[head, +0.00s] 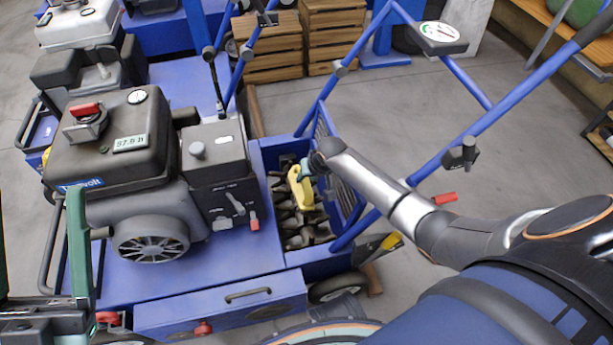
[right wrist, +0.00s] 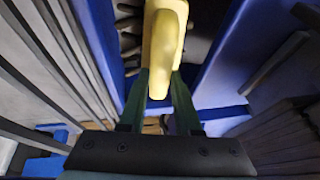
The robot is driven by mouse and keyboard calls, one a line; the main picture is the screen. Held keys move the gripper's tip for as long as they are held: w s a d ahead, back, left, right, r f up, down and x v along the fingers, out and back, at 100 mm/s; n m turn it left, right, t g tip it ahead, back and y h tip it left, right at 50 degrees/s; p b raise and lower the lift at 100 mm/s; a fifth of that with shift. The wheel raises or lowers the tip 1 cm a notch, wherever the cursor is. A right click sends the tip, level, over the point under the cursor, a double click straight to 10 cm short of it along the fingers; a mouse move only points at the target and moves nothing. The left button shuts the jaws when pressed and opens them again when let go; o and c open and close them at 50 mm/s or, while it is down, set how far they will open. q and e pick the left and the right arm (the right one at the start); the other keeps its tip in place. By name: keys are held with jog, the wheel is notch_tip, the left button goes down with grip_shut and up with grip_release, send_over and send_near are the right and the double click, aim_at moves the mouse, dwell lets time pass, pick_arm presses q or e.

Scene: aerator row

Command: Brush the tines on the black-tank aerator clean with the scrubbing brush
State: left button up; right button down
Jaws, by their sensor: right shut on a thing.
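The black-tank aerator stands front left in the head view, with its black tank (head: 105,140) on a blue deck. Its metal tines (head: 307,238) show in an open bay on the deck's right side. My right gripper (head: 306,168) reaches into this bay, shut on the yellow scrubbing brush (head: 299,190). The brush (right wrist: 163,45) is between the green fingers in the right wrist view, with some tines (right wrist: 128,30) beside it. The brush is over the tines; I cannot tell whether its bristles touch. My left gripper (head: 40,200) is open and empty at the lower left.
A raised blue grated guard (head: 338,165) stands close beside my right gripper. Blue handlebar tubes (head: 500,100) cross the right side. Another aerator with a pale tank (head: 78,22) stands behind. Wooden crates (head: 268,52) are at the back. Grey floor (head: 400,125) lies open to the right.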

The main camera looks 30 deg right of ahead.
jog(key=shift+f+b, duration=0.4)
jog(key=shift+f, duration=0.3)
dwell(0.4)
jog(key=shift+w, duration=0.15)
jog(key=shift+w+d+f+b, duration=0.1)
jog(key=shift+w+d+b, duration=0.05)
jog(key=shift+w+b, duration=0.4)
jog(key=shift+w+d+b, duration=0.15)
jog(key=shift+w+b, duration=0.3)
jog(key=shift+w, duration=0.05)
jog(key=shift+w+d+b, duration=0.15)
jog(key=shift+w+b, duration=0.1)
jog(key=shift+w, duration=0.35)
jog(key=shift+w+d+b, duration=0.15)
jog(key=shift+w+b, duration=0.1)
jog(key=shift+w, duration=0.35)
